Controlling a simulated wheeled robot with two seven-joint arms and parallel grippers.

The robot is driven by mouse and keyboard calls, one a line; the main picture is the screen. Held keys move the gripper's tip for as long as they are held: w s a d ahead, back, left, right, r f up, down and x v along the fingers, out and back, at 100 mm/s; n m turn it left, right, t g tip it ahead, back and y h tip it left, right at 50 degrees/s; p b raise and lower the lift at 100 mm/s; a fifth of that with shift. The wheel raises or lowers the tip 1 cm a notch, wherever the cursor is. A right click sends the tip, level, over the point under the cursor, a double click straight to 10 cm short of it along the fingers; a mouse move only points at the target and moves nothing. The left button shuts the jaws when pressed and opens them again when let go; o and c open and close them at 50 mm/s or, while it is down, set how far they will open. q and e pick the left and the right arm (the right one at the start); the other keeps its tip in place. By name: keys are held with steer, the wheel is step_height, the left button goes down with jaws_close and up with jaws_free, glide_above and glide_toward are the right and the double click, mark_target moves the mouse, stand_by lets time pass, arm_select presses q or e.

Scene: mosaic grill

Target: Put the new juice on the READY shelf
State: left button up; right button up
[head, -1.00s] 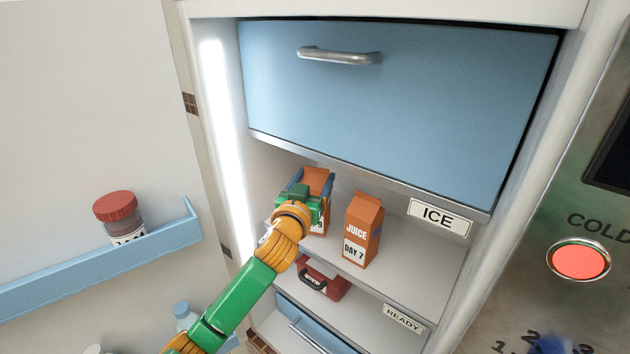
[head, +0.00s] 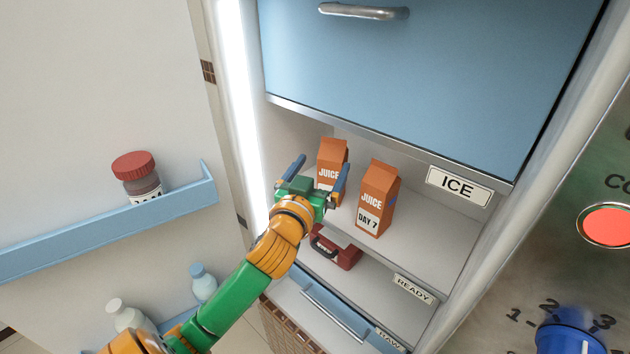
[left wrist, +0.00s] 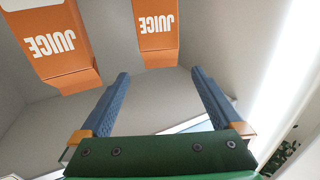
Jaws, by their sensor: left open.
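Two orange juice cartons stand upright, apart, on a white shelf under the blue ICE compartment. The right carton (head: 376,200) reads DAY 7. The left carton (head: 331,163) stands farther back, its lower label hidden by my gripper. A READY label (head: 413,289) appears to be on this shelf's front edge. My left gripper (head: 318,172) is open and empty in front of the left carton, apart from it. In the left wrist view, upside down, the left carton (left wrist: 156,30) is beyond the spread fingers; the DAY 7 carton (left wrist: 52,42) is at upper left. My right gripper is not seen.
A red case (head: 335,250) sits on the level below, above a blue drawer (head: 330,310). An open door at left carries a blue rack (head: 110,232) with a red-lidded jar (head: 137,178). A lit wall strip (head: 240,110) bounds the opening at left.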

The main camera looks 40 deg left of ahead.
arm_select(q)
steer(key=shift+p+v, duration=0.5)
steer(key=shift+v, duration=1.85)
